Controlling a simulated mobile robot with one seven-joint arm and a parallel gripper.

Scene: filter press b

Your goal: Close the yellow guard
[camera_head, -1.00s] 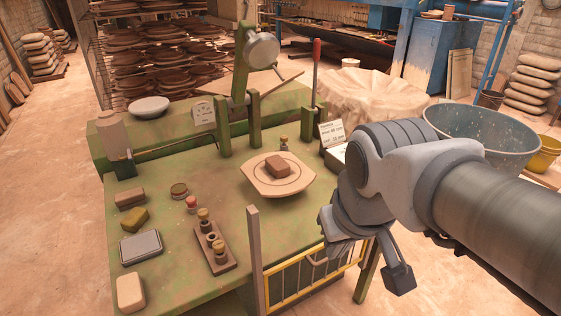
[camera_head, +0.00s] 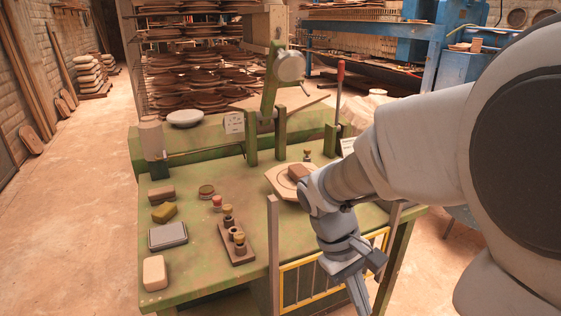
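The yellow guard (camera_head: 287,292) is a yellow-framed panel with thin upright bars at the front of the green press table. It sits low between two grey posts, the left one (camera_head: 273,250) and the right one (camera_head: 394,217), with its top rail near or below the tabletop edge. My gripper (camera_head: 366,281) is in front of the guard's right half, pointing down, and hides part of it. Whether it touches the guard is unclear. I see nothing held, but the gap between its fingers is not clear. A brown block (camera_head: 298,172) lies on a pale plate (camera_head: 279,180) behind the guard, partly hidden by my arm.
The green table (camera_head: 200,270) carries a brown rack with knobs (camera_head: 236,245), a grey box (camera_head: 168,236), blocks and a red button (camera_head: 216,201). The press lever (camera_head: 340,95) with red grip stands behind.

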